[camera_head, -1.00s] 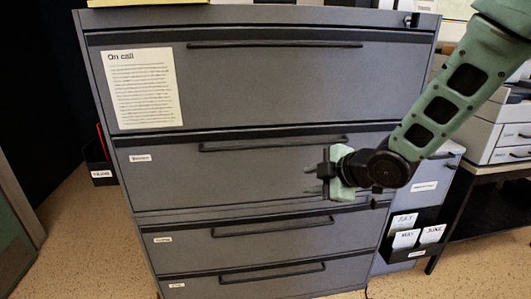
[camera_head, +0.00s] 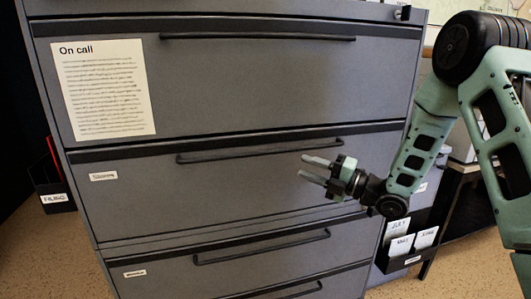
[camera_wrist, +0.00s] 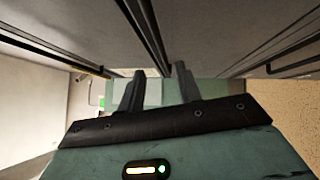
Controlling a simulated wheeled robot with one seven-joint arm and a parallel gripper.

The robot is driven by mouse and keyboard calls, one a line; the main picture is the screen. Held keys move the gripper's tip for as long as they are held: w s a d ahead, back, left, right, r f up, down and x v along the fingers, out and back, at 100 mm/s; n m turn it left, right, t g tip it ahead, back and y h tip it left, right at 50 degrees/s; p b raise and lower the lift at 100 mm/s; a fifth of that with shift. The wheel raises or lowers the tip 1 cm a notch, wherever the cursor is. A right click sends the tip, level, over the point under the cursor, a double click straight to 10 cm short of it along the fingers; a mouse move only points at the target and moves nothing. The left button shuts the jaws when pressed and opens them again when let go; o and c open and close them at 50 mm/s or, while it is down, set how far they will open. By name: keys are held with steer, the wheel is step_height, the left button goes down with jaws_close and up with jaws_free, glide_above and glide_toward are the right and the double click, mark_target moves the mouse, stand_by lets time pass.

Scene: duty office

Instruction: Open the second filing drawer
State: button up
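The grey filing cabinet (camera_head: 240,95) fills most of the head view, with its drawers stacked and all shut. The second drawer (camera_head: 215,195) from the top has a small white label (camera_head: 103,176) at its left and a long dark bar handle (camera_head: 240,153) near its top edge. My gripper (camera_head: 306,167) is in front of this drawer's right part, a little below the handle's right end. Its two fingers are apart, point left and hold nothing. In the wrist view the gripper (camera_wrist: 158,85) also shows a gap between its fingers, with dark cabinet bars beyond.
An "On call" sheet (camera_head: 104,90) is on the top drawer. The third drawer's handle (camera_head: 262,246) lies below. A dark holder with month cards (camera_head: 400,243) is at the cabinet's right. A black file holder (camera_head: 54,196) stands at the left. Open floor (camera_head: 40,255) shows at lower left.

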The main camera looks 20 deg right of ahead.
mark_target(267, 153)
steer(key=p+x, duration=0.1)
steer(key=x, duration=1.2)
jaws_close()
